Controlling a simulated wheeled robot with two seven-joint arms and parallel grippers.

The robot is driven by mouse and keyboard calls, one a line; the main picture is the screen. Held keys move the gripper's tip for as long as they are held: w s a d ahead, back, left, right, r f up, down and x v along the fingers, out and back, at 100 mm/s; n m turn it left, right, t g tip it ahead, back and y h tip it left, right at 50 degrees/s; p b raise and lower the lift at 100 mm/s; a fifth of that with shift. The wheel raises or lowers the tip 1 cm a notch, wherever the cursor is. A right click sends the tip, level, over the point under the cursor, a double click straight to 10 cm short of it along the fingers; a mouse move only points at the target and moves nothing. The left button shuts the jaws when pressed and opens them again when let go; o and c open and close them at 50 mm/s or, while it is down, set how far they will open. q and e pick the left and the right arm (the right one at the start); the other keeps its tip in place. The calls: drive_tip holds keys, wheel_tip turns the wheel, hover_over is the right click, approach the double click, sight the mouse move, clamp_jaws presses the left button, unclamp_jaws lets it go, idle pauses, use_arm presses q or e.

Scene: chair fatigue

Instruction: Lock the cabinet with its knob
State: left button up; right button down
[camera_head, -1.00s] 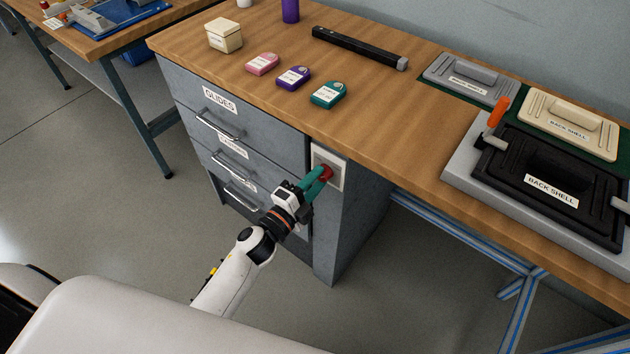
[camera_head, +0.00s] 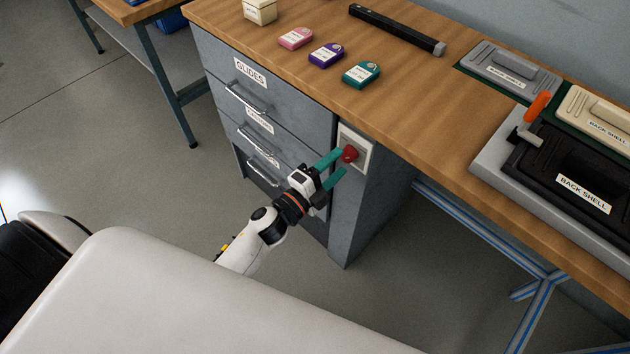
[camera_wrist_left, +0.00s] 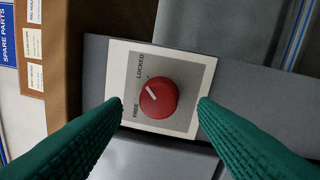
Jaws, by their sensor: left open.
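The red knob (camera_head: 349,154) sits on a pale plate (camera_head: 363,146) on the side of the grey cabinet (camera_head: 372,200). In the left wrist view the knob (camera_wrist_left: 158,97) has a white pointer mark aimed up-left, between the printed words LOCKED and FREE; I cannot tell that it lines up with either. My left gripper (camera_head: 340,163) is open in front of the plate. Its green fingers show on both sides of the knob in the wrist view, apart from it and empty. The cabinet drawers (camera_head: 262,92), the top one labelled GLIDES, look closed. My right gripper is out of view.
The wooden worktop (camera_head: 420,115) overhangs the cabinet. It bears pink (camera_head: 296,38), purple (camera_head: 327,54) and teal (camera_head: 361,74) small cases, a black bar (camera_head: 395,29) and a fixture with a black back shell (camera_head: 575,175). Floor in front of the drawers is free.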

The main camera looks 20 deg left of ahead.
use_arm(q)
drive_tip(key=b+v, duration=0.1)
drive_tip(key=v, duration=0.9)
drive_tip(key=shift+s+f, duration=0.1)
drive_tip(key=s+a+f+n+g+y+p, duration=0.1)
drive_tip(key=s+f+n+g+y, duration=0.15)
drive_tip(key=f, duration=0.55)
drive_tip(key=s+a+f+n+g+y+p, duration=0.15)
drive_tip(key=f+n, duration=0.25)
drive_tip(key=f, duration=0.5)
drive_tip(key=s+f+n+g+y+p, duration=0.1)
drive_tip(key=s+f+n+g, duration=0.25)
drive_tip(key=f, duration=0.45)
drive_tip(key=s+f+n+g+p, duration=0.1)
drive_tip(key=s+f+n+g, duration=0.1)
drive_tip(key=s, duration=0.6)
drive_tip(key=s+a+f+n+g+y+p, duration=0.1)
drive_tip(key=s+f+n+g, duration=0.2)
drive_tip(key=s+f, duration=0.4)
drive_tip(key=s+a+f+n+g+p, duration=0.1)
drive_tip(key=s+f+g, duration=0.3)
drive_tip(key=s, duration=0.5)
drive_tip(key=shift+f+n, duration=0.55)
drive_tip(key=shift+n, duration=0.25)
drive_tip(key=shift+s, duration=0.1)
